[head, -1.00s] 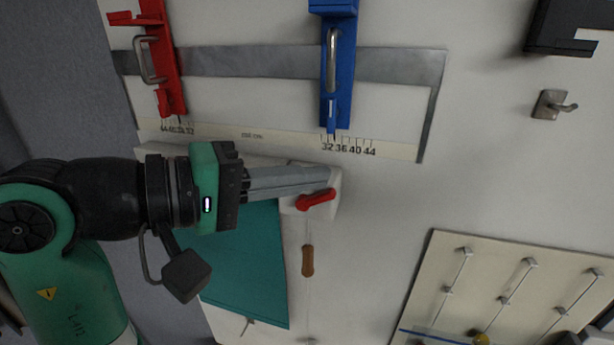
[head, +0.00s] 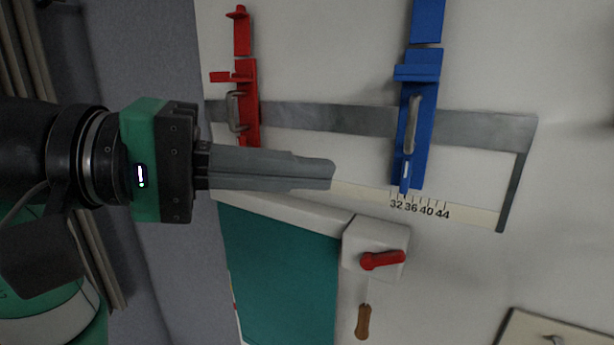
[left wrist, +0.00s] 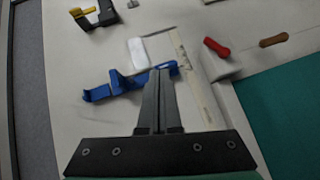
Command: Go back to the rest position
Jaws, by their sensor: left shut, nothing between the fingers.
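My left gripper (head: 325,174) comes in from the left in the head view, its long grey fingers together and nothing between them. It appears above the table, in front of the printed scale and below the red clamp. In the left wrist view the shut fingers (left wrist: 160,75) point away, overlapping the blue clamp (left wrist: 120,85). My right gripper is in neither current view.
A red clamp (head: 246,115) and a blue clamp (head: 414,120) sit on a grey metal strip (head: 320,117). A white block with a red lever (head: 382,260) stands beside a teal panel (head: 280,275). A wooden-handled tool (head: 364,321) lies below.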

